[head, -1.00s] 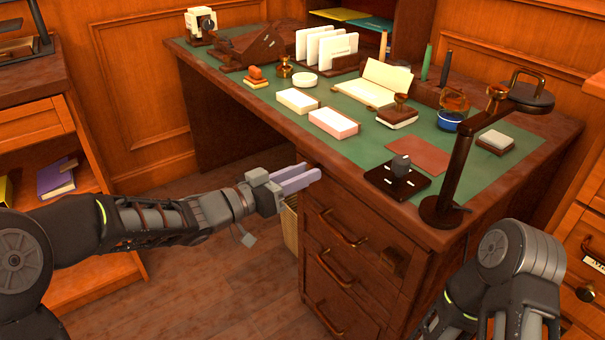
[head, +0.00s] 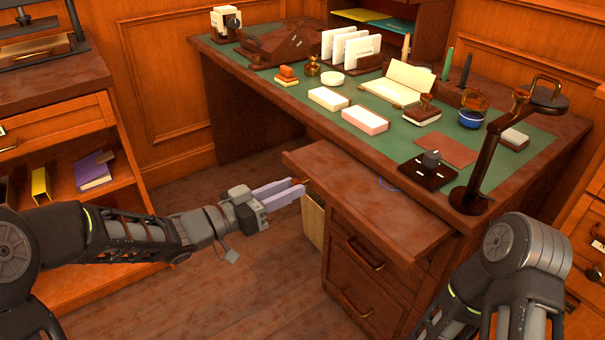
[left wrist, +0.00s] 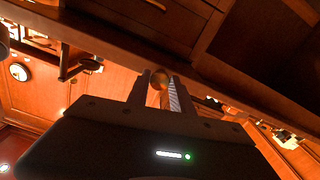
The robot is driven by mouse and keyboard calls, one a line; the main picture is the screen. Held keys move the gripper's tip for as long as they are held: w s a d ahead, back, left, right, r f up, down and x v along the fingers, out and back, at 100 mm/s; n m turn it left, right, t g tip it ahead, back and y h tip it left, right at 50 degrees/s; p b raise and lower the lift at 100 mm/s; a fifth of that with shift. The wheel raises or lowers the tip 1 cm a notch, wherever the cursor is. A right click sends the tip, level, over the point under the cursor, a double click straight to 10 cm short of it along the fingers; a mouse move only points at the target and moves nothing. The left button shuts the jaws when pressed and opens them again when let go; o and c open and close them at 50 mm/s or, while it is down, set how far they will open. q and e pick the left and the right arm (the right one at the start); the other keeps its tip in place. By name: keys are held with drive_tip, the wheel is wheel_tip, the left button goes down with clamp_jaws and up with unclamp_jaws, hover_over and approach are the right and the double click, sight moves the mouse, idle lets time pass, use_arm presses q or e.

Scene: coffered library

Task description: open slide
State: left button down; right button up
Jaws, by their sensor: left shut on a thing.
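The slide (head: 355,195) is a flat brown wooden board under the desk top, sticking out of the desk's front above the drawers. My left gripper (head: 298,188) is at the slide's left front corner, its pale fingers shut on a small round knob. In the left wrist view the brass-coloured knob (left wrist: 159,80) sits between the two fingertips (left wrist: 162,88). The fingers hide part of the knob. My right arm shows at the lower right of the head view, but its gripper is out of view.
The desk top (head: 400,140) holds a lamp (head: 480,165), white card stacks, stamps and a black device (head: 430,168). Below the slide are drawers (head: 365,255) with handles. A wicker bin (head: 313,220) stands left of them. Open floor lies in front.

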use_arm(q)
drive_tip(key=p+v, duration=0.3)
drive_tip(key=v, duration=1)
drive_tip(key=shift+s+a+p, duration=0.2)
drive_tip(key=shift+a+p, duration=0.05)
drive_tip(key=shift+p, duration=0.1)
drive_tip(key=c, duration=1.1)
unclamp_jaws()
drive_tip(key=p+v, duration=0.1)
drive_tip(key=v, duration=0.6)
drive_tip(key=shift+s+a, duration=0.2)
drive_tip(key=shift+a, duration=0.1)
